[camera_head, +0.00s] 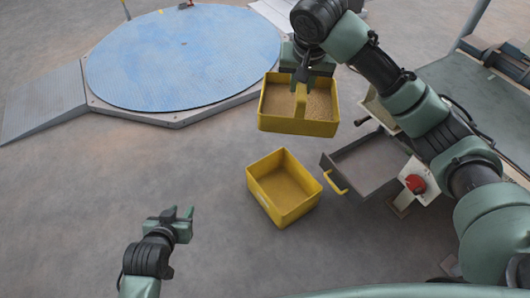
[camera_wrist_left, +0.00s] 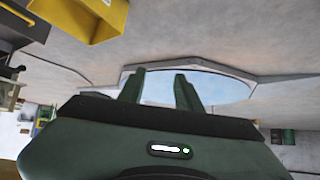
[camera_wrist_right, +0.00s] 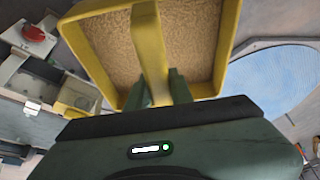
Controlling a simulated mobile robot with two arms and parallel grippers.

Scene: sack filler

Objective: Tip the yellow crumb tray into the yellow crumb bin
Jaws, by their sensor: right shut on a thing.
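The yellow crumb tray (camera_head: 300,124) is full of tan crumbs and hangs level in the head view. My right gripper (camera_head: 303,82) is shut on its yellow handle, which also shows in the right wrist view (camera_wrist_right: 148,45). The yellow crumb bin (camera_head: 283,188) stands on the floor below and nearer to me than the tray. The bin's inside looks empty. Part of a yellow container (camera_wrist_left: 85,18) shows at the top left of the left wrist view. My left gripper (camera_head: 178,214) is open and empty, left of the bin; its fingers are apart in its wrist view (camera_wrist_left: 160,88).
A grey open drawer (camera_head: 366,165) with a yellow handle (camera_head: 336,183) juts out right of the bin. A red knob (camera_head: 415,184) is on a white box beside it. A round blue platform (camera_head: 185,55) with a ramp lies at the back left. The floor left of the bin is clear.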

